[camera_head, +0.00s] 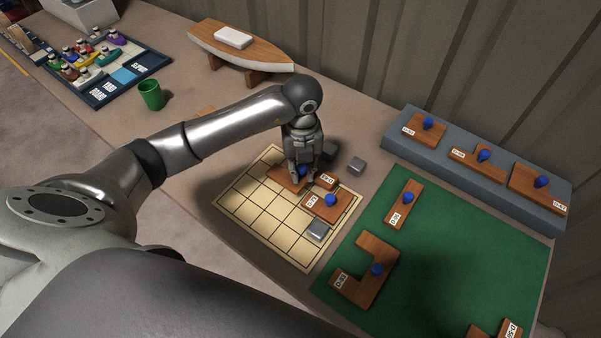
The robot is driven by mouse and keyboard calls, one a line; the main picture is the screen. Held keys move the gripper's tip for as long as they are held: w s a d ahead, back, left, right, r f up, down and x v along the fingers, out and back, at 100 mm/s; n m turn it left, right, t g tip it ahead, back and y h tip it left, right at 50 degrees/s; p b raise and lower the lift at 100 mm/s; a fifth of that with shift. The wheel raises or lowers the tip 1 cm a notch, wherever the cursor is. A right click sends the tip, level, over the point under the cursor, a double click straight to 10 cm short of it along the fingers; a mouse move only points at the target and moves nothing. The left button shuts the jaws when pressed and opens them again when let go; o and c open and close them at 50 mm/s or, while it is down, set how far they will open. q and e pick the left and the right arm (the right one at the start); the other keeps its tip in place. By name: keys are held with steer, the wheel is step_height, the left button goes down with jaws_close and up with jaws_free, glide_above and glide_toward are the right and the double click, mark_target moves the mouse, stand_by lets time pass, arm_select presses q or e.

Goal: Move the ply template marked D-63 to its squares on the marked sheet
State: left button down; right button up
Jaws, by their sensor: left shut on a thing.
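My left gripper (302,176) is shut on the blue knob of a brown ply template (284,178) at the far side of the marked sheet (245,205). The gripper hides part of this template; a white label near its right end is too small to read surely as D-63. I cannot tell whether it touches the sheet or is just above it. Another ply template (322,210) with a blue knob lies on the sheet, close to the right of the held one. My right gripper is not in view.
Grey metal blocks stand on the sheet's near right (318,230) and beyond its far corner (357,165). A green mat (440,260) and a grey shelf (470,185) hold more knobbed templates. A boat model (240,48) and green cup (151,95) stand farther back. The sheet's left squares are clear.

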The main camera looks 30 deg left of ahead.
mark_target(300, 176)
arm_select(q)
steer(key=f, duration=0.1)
steer(key=f+p, duration=0.1)
steer(key=f, duration=0.1)
steer(key=shift+w+a+f, duration=0.15)
steer(key=shift+a+f, duration=0.15)
steer(key=shift+f, duration=0.1)
steer(key=shift+f, duration=0.2)
steer(key=c, duration=1.3)
jaws_free()
